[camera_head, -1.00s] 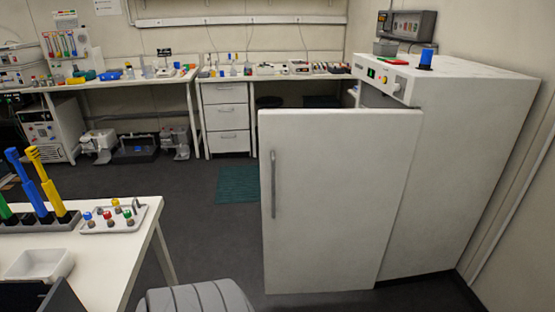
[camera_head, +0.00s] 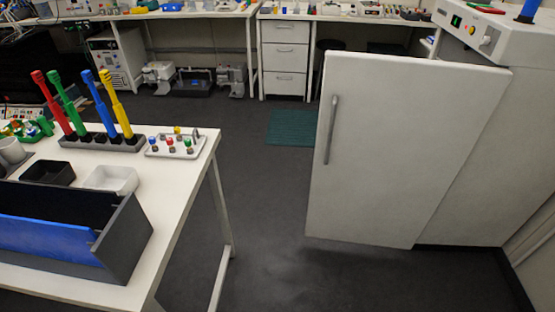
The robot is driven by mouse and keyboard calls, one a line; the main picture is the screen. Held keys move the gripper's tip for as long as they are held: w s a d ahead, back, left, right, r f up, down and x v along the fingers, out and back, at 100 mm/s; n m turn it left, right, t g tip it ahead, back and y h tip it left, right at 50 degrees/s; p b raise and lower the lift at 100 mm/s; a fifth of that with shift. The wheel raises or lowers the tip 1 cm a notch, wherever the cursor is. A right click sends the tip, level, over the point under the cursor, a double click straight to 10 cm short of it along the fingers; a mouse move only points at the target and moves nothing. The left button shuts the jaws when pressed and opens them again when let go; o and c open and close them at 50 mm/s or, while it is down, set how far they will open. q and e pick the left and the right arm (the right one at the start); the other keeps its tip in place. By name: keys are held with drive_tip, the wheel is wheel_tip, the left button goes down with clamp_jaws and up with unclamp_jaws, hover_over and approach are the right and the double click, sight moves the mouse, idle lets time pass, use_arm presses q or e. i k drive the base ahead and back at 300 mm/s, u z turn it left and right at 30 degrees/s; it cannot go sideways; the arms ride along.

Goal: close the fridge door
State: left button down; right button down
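The white fridge (camera_head: 520,150) stands at the right in the head view, with its control panel and knobs at the top front. Its door (camera_head: 400,150) is ajar, swung out from the body with its free edge toward the left. A grey vertical handle (camera_head: 331,130) is on the door's left side. The fridge's interior is hidden behind the door. Neither of my grippers is in the picture.
A white table (camera_head: 185,190) at the left holds a pipette rack (camera_head: 103,143), a small tray of vials (camera_head: 173,147) and a grey box (camera_head: 125,240). Drawers (camera_head: 285,60) and a bench stand at the back. Dark floor (camera_head: 270,220) between table and door is clear.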

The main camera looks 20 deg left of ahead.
sight(394, 134)
drive_tip(key=u, duration=0.15)
drive_tip(key=i, duration=0.6)
drive_tip(key=z, duration=1)
drive_tip(key=i, duration=0.5)
drive_tip(key=z, duration=0.05)
